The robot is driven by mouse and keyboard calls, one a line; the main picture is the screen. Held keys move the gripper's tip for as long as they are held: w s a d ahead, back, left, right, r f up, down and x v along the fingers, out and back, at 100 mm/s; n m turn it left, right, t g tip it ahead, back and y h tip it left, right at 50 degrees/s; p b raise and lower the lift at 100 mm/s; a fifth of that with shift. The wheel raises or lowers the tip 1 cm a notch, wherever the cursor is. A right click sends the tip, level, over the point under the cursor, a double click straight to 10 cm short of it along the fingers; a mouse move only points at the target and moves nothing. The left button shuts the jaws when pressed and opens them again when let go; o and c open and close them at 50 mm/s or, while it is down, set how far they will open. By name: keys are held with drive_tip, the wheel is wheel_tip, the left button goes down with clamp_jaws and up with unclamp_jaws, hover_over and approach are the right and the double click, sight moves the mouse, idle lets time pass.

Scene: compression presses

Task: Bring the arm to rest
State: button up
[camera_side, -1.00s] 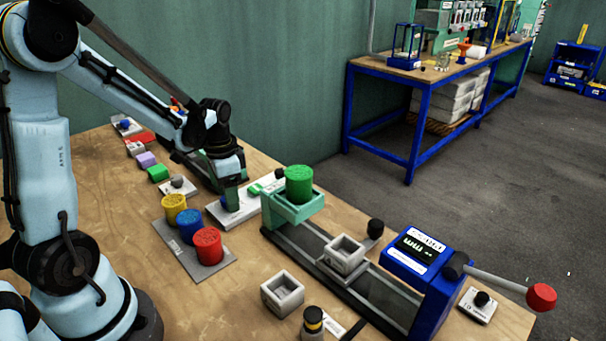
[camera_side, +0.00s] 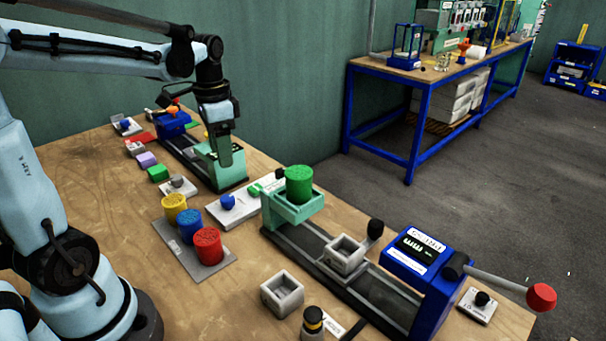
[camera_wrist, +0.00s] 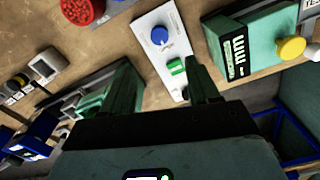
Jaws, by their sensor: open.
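My gripper (camera_side: 222,155) hangs pointing down, above the bench near the far press (camera_side: 200,170). In the side view it overlaps the press's green end. In the wrist view its two green fingers (camera_wrist: 162,88) are apart, with no object held between them. A white plate (camera_wrist: 152,42) with a blue knob (camera_wrist: 160,35) and a green block (camera_wrist: 177,66) lies beyond the fingertips. The blue knob also shows in the side view (camera_side: 228,202), clear of my gripper.
The near press (camera_side: 350,290) stands front right, with a green cylinder (camera_side: 299,183) on its end and a red-tipped lever (camera_side: 540,297) sticking out. Yellow, blue and red cylinders (camera_side: 208,246) stand on a grey plate.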

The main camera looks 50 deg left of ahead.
drive_tip(key=shift+d+r, duration=0.1)
idle(0.3)
drive_tip(key=s+d+f+n+t, duration=0.1)
drive_tip(key=s+d+n+t, duration=0.2)
drive_tip(key=d+t, duration=0.4)
drive_tip(key=d, duration=0.6)
drive_tip(key=shift+d, duration=0.4)
